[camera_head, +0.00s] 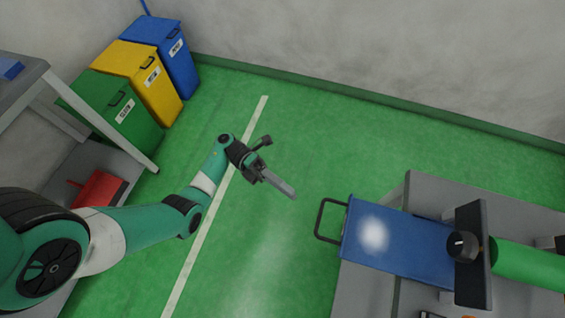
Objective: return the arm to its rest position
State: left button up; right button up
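My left arm (140,228) comes in from the left edge and reaches out over the green floor. My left gripper (291,193) is at its end, near the middle of the view, with its grey fingers pointing down and to the right. The fingers overlap into one bar from this angle, so I cannot tell whether they are open or shut. No object shows at the fingertips. The gripper is left of the blue panel and apart from it. My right gripper is not in view.
Green (118,112), yellow (150,82) and blue (170,55) bins stand at the back left. A grey shelf (80,105) holds a red box (98,188). At right, a grey bench (440,193) carries a blue panel (405,245) and a green roll (530,266). Floor between is clear.

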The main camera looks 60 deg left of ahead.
pick_arm(q)
jog(key=shift+s+a+f, duration=0.1)
jog(key=shift+s+a, duration=0.1)
jog(key=shift+a, duration=0.3)
